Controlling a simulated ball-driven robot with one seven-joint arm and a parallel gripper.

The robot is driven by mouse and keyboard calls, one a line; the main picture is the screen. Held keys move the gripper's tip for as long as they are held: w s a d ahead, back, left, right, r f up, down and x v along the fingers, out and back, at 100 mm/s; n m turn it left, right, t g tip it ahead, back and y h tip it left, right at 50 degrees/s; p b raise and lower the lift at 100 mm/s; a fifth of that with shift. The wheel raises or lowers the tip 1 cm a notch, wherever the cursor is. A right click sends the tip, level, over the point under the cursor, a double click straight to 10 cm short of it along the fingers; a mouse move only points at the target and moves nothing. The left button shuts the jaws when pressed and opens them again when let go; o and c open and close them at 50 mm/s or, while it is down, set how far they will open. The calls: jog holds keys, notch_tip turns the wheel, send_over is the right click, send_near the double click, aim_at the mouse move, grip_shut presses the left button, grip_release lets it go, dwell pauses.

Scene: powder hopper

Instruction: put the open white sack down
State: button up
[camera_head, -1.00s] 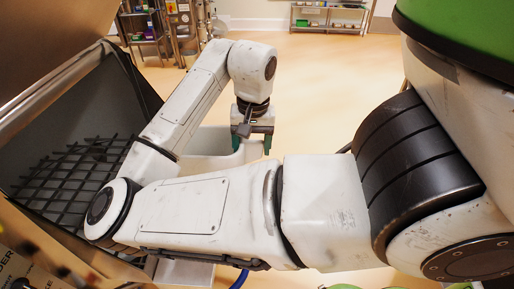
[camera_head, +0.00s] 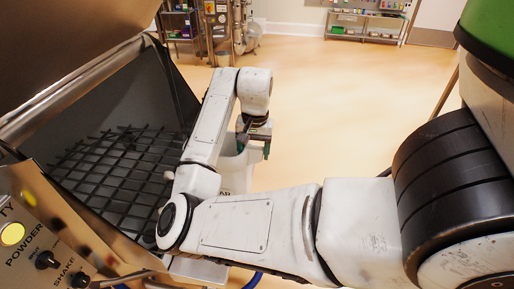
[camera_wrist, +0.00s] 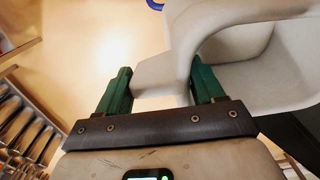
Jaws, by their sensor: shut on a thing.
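The open white sack (camera_head: 234,175) hangs from my gripper (camera_head: 254,140) just right of the hopper, partly hidden behind my arm. In the wrist view, the white sack (camera_wrist: 235,28) shows its pale open inside at the right. My gripper's green fingers (camera_wrist: 160,82) are shut on a rim or fold of it. The bottom of the sack is hidden, so I cannot tell whether it touches anything.
The dark hopper (camera_head: 60,115) with a black grate (camera_head: 110,165) fills the left, and its control panel (camera_head: 45,240) is at lower left. Steel equipment (camera_head: 225,30) and a shelf (camera_head: 365,25) stand far back. The tan floor (camera_head: 350,110) right of the sack is clear.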

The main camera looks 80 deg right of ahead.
aim_at(254, 161)
jog(key=shift+f+p, duration=0.3)
jog(key=shift+f, duration=1.15)
jog(key=o, duration=1.2)
jog(key=shift+f, duration=0.1)
jog(key=shift+c, duration=0.2)
jog(key=r, duration=1.2)
jog(key=shift+s+r, duration=0.15)
jog(key=shift+s, duration=0.15)
